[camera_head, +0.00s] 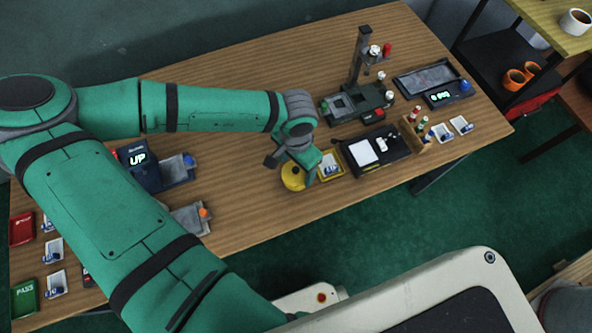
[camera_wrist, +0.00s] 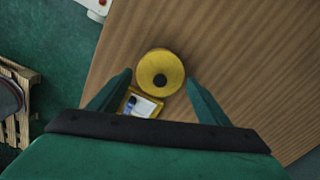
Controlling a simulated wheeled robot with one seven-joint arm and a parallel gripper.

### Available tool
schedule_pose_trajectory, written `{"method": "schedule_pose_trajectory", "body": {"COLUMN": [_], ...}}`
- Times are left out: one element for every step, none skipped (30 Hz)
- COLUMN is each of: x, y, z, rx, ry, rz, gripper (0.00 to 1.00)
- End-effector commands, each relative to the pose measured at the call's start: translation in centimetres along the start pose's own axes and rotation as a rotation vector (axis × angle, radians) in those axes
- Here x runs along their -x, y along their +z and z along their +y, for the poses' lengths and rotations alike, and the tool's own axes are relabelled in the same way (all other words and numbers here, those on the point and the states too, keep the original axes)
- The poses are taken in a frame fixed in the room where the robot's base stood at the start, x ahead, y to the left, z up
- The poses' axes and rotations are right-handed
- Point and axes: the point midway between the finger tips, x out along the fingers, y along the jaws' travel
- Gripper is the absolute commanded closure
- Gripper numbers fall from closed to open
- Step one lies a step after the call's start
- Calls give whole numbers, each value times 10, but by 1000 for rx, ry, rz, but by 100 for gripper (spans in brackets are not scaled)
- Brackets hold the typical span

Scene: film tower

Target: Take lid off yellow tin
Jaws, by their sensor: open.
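The yellow tin (camera_head: 291,183) stands on the wooden table, partly hidden by my gripper in the head view. In the wrist view its round yellow lid (camera_wrist: 160,71) shows from above with a dark knob (camera_wrist: 160,80) in the middle. The lid sits on the tin. My gripper (camera_wrist: 159,84) is open and empty, its two green fingers pointing toward the tin, one on each side of it in the picture. I cannot tell how high the fingertips are above the lid. In the head view my gripper (camera_head: 306,171) is right over the tin.
A yellow-edged tray (camera_head: 340,174) with a small blue and white item lies just right of the tin. A black device with a white pad (camera_head: 363,152) and a stand (camera_head: 357,60) are further right. Bare table lies behind the tin.

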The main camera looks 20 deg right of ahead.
Motion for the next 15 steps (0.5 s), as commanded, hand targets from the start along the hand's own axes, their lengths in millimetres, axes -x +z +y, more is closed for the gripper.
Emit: {"method": "schedule_pose_trajectory", "body": {"x": [-5, -6, -8, -8, -9, -9, -9, -9, -9, -9, -9, -9, -9, -9, -9], "y": [0, 0, 0, 0, 0, 0, 0, 0, 0, 0, 0, 0, 0, 0, 0], "z": [0, 0, 0, 0, 0, 0, 0, 0, 0, 0, 0, 0, 0, 0, 0], "rx": [0, 0, 0, 1, 1, 1, 1, 1, 1, 1, 1, 1, 1, 1, 1], "ry": [0, -1, -1, -1, -1, -1, -1, -1, -1, -1, -1, -1, -1, -1, -1], "rz": [-1, -1, 0, 1, 1, 1, 1, 1, 1, 1, 1, 1, 1, 1, 1], "gripper": [29, 29, 29, 29, 29, 29, 29, 29, 29, 29, 34, 44, 51, 58, 68]}}
